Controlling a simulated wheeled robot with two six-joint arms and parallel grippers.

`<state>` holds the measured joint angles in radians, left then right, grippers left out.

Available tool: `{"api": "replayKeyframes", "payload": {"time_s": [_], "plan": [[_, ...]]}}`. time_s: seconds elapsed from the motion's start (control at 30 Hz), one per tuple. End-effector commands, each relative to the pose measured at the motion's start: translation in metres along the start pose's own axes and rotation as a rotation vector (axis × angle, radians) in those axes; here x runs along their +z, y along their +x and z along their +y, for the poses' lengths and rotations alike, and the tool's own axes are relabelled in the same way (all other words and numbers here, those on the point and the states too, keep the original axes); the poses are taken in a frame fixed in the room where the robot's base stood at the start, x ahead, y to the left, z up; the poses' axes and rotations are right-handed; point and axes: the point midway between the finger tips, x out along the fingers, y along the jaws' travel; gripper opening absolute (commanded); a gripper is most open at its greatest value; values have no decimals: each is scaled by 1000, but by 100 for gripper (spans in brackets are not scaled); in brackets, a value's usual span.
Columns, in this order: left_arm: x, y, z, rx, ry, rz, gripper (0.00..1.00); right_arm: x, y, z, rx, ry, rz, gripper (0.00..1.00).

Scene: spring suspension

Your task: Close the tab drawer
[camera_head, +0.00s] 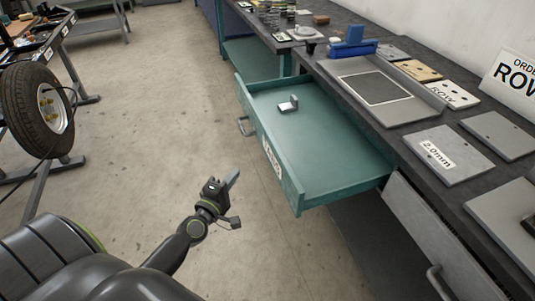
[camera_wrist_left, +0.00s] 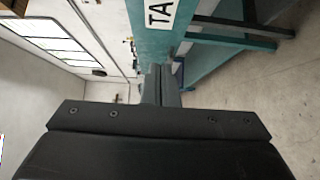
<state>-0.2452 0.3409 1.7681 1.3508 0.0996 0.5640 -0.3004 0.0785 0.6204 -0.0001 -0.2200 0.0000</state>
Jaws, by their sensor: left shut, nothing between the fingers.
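The teal tab drawer (camera_head: 320,140) is pulled well out from under the workbench in the head view. A small metal tab (camera_head: 288,104) lies inside it. In the left wrist view the shut fingers (camera_wrist_left: 161,85) point toward the teal drawer front (camera_wrist_left: 150,45), where the label's letters "TA" show. My right gripper is not in view.
The dark workbench top (camera_head: 405,110) carries plates, signs and a blue tool (camera_head: 353,45). A grey closed drawer (camera_head: 435,240) with a handle is at the lower right. A wheel (camera_head: 38,110) stands at the left. The concrete floor between is clear.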

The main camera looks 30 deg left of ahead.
Motion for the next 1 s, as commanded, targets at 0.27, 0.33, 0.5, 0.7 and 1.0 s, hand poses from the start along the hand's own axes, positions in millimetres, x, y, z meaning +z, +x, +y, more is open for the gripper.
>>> {"api": "replayKeyframes", "payload": {"time_s": [0.27, 0.33, 0.5, 0.7, 1.0], "plan": [[1, 52, 1, 2, 2, -1, 0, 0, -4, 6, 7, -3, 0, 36], [1, 66, 1, 1, 2, 0, 0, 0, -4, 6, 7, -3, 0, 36], [4, 94, 1, 1, 0, 0, 0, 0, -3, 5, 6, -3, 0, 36], [23, 111, 0, -1, 1, 0, 0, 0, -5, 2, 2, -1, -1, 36], [29, 117, 0, -2, 4, 0, 0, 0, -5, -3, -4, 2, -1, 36]]}}
